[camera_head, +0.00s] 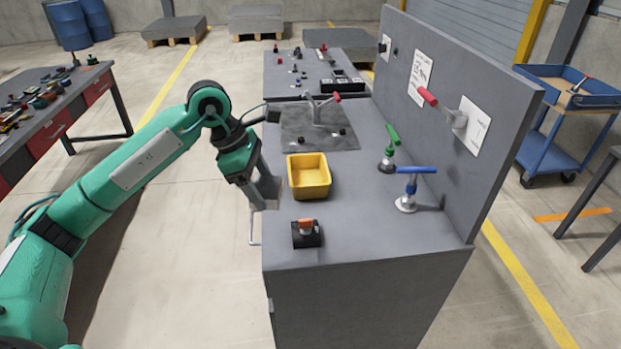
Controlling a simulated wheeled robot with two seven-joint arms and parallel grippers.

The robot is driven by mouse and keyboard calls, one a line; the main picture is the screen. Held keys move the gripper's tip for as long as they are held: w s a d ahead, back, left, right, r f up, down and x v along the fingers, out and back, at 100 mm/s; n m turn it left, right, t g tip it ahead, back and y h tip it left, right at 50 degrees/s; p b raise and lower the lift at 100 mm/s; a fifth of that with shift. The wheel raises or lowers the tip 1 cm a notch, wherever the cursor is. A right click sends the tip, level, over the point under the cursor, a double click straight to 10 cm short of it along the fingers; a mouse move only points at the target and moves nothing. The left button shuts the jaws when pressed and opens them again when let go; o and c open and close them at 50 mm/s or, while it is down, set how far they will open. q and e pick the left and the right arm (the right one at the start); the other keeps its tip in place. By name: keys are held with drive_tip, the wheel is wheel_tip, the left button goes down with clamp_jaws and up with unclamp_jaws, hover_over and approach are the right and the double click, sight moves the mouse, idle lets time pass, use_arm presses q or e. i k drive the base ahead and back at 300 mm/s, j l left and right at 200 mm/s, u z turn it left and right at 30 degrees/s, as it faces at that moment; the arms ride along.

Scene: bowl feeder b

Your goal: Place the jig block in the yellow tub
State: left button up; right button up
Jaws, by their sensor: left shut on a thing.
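The yellow tub (309,184) stands upright on the grey bench, near its left edge, and looks empty. My left gripper (264,191) is just left of the tub, pointing down by the bench's left edge. It is shut on the jig block, a small grey piece that is hard to tell apart from the grey fingers at this size. The gripper is apart from the tub's opening. My right gripper is not in view.
A black block with an orange top (306,233) sits in front of the tub. Blue-handled (408,190) and green-handled (389,150) clamps stand to the right. A dark plate (320,128) lies behind. An upright panel (480,90) bounds the bench's right side. The front right is clear.

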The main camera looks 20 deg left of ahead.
sight(308, 177)
drive_tip(key=i, duration=0.85)
